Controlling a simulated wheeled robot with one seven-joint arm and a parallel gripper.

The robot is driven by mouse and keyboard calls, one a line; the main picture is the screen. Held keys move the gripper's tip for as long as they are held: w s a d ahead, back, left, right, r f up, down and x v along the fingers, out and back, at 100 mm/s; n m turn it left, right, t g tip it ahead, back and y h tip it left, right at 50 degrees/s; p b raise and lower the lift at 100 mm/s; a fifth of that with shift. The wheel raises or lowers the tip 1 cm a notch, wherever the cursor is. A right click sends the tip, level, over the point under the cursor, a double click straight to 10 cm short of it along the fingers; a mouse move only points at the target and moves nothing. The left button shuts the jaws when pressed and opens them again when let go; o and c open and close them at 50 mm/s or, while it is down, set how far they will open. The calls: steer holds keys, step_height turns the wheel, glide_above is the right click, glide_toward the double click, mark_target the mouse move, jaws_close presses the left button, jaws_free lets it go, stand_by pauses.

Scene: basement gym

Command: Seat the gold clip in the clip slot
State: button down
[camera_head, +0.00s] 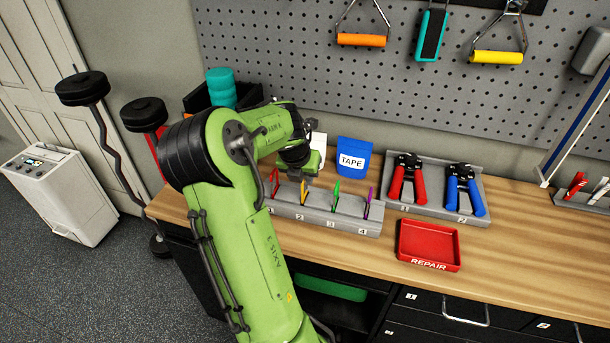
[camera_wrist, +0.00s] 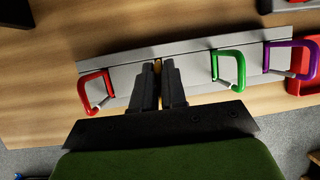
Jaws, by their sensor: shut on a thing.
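The gold clip (camera_head: 304,193) is at the grey slotted block (camera_head: 331,222), above the label 2. My gripper (camera_head: 302,180) is shut on it from above. In the wrist view the closed fingers (camera_wrist: 160,84) hide most of the clip, and only a small gold piece (camera_wrist: 157,66) shows between the tips. A red clip (camera_head: 275,181) stands at position 1, a green clip (camera_head: 335,193) at 3 and a purple clip (camera_head: 369,203) at 4. I cannot tell how deep the gold clip sits in its slot.
A blue TAPE box (camera_head: 354,158) stands behind the block. A red REPAIR tray (camera_head: 428,243) lies to the right on the wooden bench. A grey holder with red pliers (camera_head: 405,180) and blue pliers (camera_head: 464,190) is behind it. The bench further right has free room.

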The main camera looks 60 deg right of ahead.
steer(key=shift+f, duration=0.2)
steer(key=c, duration=1.1)
jaws_free()
steer(key=shift+r, duration=0.1)
steer(key=p+v, duration=0.3)
steer(key=v, duration=1.2)
steer(key=shift+a+r, duration=0.2)
steer(key=shift+r, duration=0.1)
